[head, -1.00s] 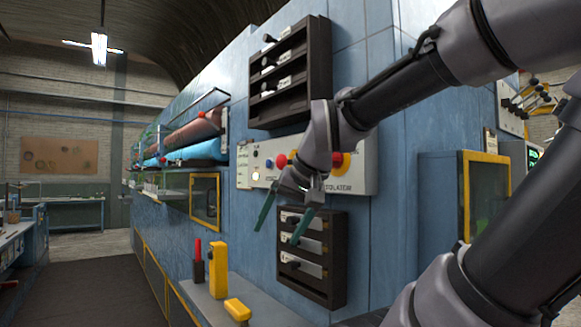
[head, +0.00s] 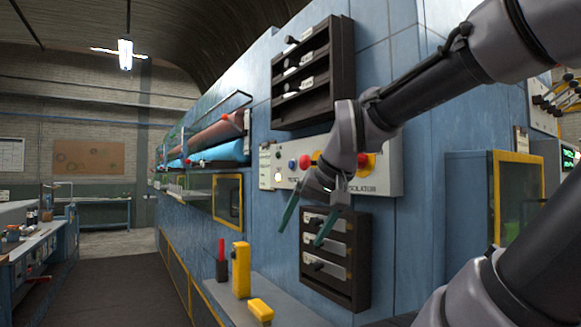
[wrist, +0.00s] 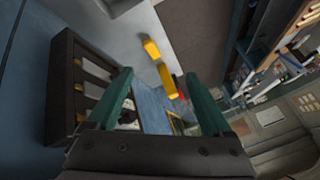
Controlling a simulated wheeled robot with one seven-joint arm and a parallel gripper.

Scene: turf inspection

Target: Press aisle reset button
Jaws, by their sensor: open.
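A pale control panel (head: 390,182) is on the blue wall. It carries a lit whitish button (head: 278,177), a blue button (head: 292,164), a red button (head: 305,161) and a red knob on yellow (head: 365,160) partly behind my wrist. The small labels are too blurred to tell surely which button is the aisle reset. My gripper (head: 306,222) is open and empty, its green fingers pointing down below the buttons, in front of the lower dark rack. The wrist view shows both fingers apart (wrist: 158,76), with no panel button visible.
A dark rack (head: 345,75) hangs above the panel and another (head: 362,262) below it. A ledge holds a yellow upright block (head: 241,270), a yellow low block (head: 260,310) and a red-topped item (head: 221,262). A yellow-framed cabinet (head: 494,205) juts out right. The aisle floor is clear.

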